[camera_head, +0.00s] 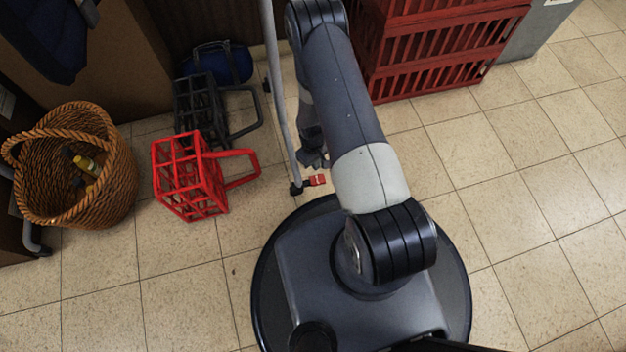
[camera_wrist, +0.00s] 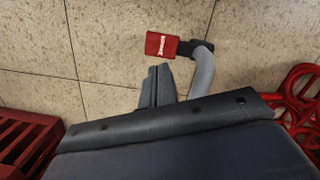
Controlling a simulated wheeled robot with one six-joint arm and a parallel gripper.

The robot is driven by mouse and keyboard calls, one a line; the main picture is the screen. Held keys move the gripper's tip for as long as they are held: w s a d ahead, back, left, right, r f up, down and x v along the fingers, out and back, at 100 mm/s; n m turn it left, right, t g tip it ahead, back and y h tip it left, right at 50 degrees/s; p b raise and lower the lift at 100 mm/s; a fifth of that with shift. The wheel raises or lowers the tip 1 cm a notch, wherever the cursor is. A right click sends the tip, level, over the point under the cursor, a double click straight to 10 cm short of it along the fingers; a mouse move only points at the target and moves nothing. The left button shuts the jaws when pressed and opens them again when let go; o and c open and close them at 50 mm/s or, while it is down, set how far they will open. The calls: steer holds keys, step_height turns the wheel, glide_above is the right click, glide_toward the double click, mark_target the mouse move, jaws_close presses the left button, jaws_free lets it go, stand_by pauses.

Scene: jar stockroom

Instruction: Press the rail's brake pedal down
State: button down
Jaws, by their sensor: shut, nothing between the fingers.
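The red brake pedal (camera_head: 317,180), with a pale marking on it, sticks out from the black foot of the rail (camera_head: 279,95) near the floor. In the wrist view the pedal (camera_wrist: 161,45) lies just beyond my fingertips, with the rail's grey tube (camera_wrist: 203,72) beside it. My gripper (camera_wrist: 158,72) is shut and empty, pointing at the pedal with a small gap between them in the picture. In the head view my gripper (camera_head: 316,162) is partly hidden by my arm, just above the pedal. I cannot tell the exact height between them.
A red bottle carrier (camera_head: 190,177) and a dark carrier (camera_head: 203,103) lie left of the rail. A wicker basket (camera_head: 105,190) holding bottles stands farther left. Red crates (camera_head: 425,60) stand at the back right. The tiled floor (camera_head: 520,170) at right is clear.

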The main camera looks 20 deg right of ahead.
mark_target(317, 178)
stand_by(0.3)
steer(key=shift+s+d+f+b, duration=0.1)
steer(key=shift+s+f+b, duration=0.1)
steer(key=shift+f+b, duration=1.2)
steer(key=shift+s+d+f+b, duration=0.15)
steer(key=shift+f+b, duration=0.45)
steer(key=shift+f, duration=1.5)
step_height(317, 178, down, 3)
steer(key=shift+r+b, duration=0.15)
steer(key=shift+b, duration=1.1)
steer(key=shift+r, duration=0.15)
steer(key=shift+w+a+r+b, duration=0.15)
steer(key=shift+w+a, duration=0.1)
steer(key=shift+w, duration=0.2)
steer(key=shift+w+a+r+b, duration=0.1)
steer(key=shift+w+a+r, duration=0.1)
steer(key=shift+w, duration=0.3)
steer(key=shift+w+a+r+b, duration=0.15)
steer(key=shift+w+a, duration=0.1)
steer(key=shift+w, duration=0.2)
steer(key=shift+r, duration=0.1)
